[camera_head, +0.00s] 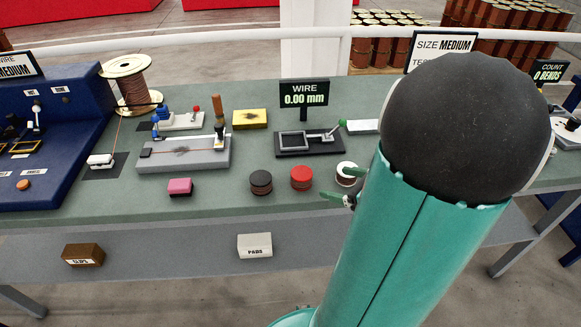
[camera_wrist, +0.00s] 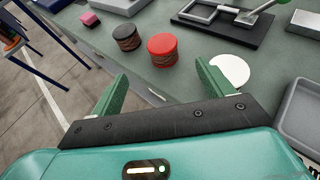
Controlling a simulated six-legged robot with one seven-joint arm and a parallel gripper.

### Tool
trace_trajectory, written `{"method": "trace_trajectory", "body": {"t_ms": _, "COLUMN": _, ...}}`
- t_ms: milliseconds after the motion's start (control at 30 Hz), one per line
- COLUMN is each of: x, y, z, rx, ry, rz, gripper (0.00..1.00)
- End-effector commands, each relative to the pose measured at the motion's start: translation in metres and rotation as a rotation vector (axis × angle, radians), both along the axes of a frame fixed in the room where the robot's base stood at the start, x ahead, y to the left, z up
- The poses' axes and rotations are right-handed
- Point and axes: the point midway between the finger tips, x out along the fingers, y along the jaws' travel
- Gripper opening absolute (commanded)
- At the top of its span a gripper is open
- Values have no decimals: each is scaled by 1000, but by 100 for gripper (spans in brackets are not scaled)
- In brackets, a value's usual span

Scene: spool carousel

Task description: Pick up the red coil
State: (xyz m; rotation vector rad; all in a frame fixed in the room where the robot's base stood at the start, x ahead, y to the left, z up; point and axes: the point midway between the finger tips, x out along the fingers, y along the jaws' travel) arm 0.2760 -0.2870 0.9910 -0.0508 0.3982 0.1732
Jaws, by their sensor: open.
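The red coil (camera_head: 301,178) stands upright on the green bench top, between a black-topped coil (camera_head: 261,182) on its left and a white-topped coil (camera_head: 346,174) on its right. In the wrist view the red coil (camera_wrist: 162,49) is ahead of my gripper (camera_wrist: 158,85), with a gap between them. The black-topped coil (camera_wrist: 127,38) is close on its left, and the white-topped coil (camera_wrist: 230,69) is by my right finger. My gripper is open, with nothing between its green fingers. In the head view my arm hides part of the gripper and the bench's right side.
A gauge tray (camera_head: 310,142) with a lever stands behind the coils, below a 0.00 mm display (camera_head: 304,93). A pink block (camera_head: 180,187) lies to the left. A grey plate fixture (camera_head: 185,155) and a wire spool (camera_head: 128,82) are further back. The bench's front edge is near the coils.

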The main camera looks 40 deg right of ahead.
Motion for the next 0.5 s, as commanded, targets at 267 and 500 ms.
{"method": "trace_trajectory", "body": {"t_ms": 267, "x": 28, "y": 0, "z": -15, "rx": 23, "ry": -8, "rz": -27, "gripper": 80}}
{"method": "trace_trajectory", "body": {"t_ms": 500, "x": 68, "y": 4, "z": -31, "rx": 20, "ry": -8, "rz": -26, "gripper": 80}}
